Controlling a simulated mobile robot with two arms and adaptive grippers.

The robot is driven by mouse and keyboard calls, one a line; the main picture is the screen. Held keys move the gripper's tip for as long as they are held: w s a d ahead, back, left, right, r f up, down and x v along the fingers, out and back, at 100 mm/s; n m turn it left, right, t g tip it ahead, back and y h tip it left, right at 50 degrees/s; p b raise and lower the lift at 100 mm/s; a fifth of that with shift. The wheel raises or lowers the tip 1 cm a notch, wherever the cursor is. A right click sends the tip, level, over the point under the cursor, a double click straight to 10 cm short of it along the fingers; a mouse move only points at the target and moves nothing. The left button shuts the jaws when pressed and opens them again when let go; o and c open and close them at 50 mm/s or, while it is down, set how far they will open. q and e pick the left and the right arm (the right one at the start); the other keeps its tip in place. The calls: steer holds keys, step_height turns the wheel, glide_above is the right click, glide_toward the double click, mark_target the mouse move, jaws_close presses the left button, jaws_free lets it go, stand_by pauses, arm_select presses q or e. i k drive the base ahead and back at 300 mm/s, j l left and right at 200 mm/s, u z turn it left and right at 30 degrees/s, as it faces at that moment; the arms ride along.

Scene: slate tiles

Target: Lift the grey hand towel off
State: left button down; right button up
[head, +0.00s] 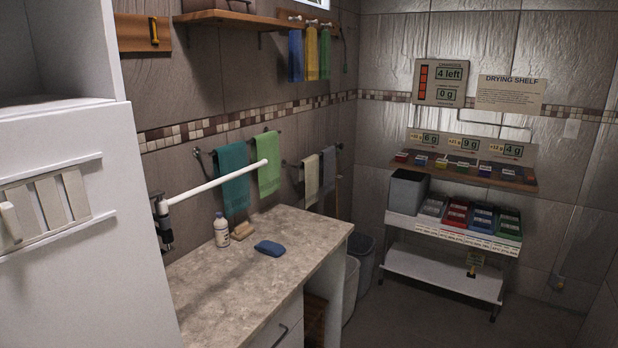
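The grey hand towel (328,168) hangs on a dark wall rail (291,164) in the far corner, left of the drying shelf. A cream towel (311,180) hangs just left of it on the same rail. The grey towel is small in the head view, and its lower part is in shadow. Neither of my grippers shows in the head view.
A white bar (222,183) on a dark mount sticks out over the worktop (228,278). A teal towel (233,178) and a green towel (268,163) hang nearer. Bins (363,258) stand below the grey towel. Floor (405,318) right of the worktop is clear.

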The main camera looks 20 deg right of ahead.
mark_target(327, 160)
steer(key=i+l+u, duration=0.3)
steer(key=l, duration=1.2)
steer(key=l+u, duration=0.3)
steer(key=l, duration=1.2)
